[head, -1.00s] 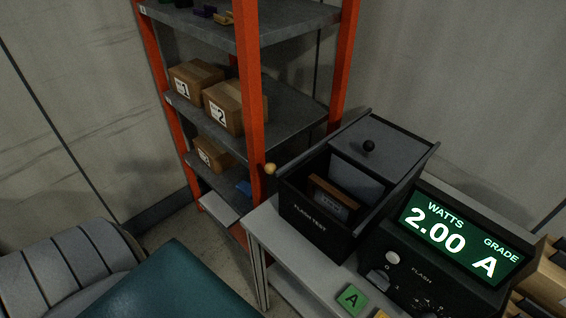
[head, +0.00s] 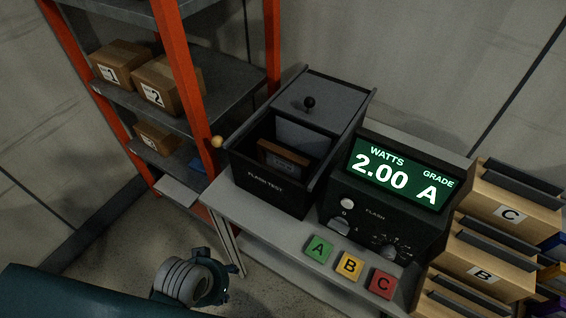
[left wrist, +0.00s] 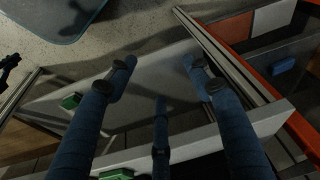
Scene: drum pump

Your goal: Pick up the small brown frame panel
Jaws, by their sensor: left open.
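The small brown frame panel (head: 283,157) stands in the open front part of the black flash test box (head: 262,186), leaning slightly, its lower part hidden by the box's front wall. My left gripper (head: 212,285) is low at the bottom of the head view, left of the bench and well apart from the panel. In the left wrist view its blue fingers (left wrist: 160,75) are spread with nothing between them. The panel cannot be made out in the left wrist view. My right gripper is not in view.
The flash tester (head: 385,205) with a lit display stands right of the box. Green (head: 317,249), yellow (head: 348,266) and red (head: 382,283) lettered blocks lie in front. An orange-framed shelf (head: 185,85) stands close to the box's left. Wooden bins (head: 510,208) are at right.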

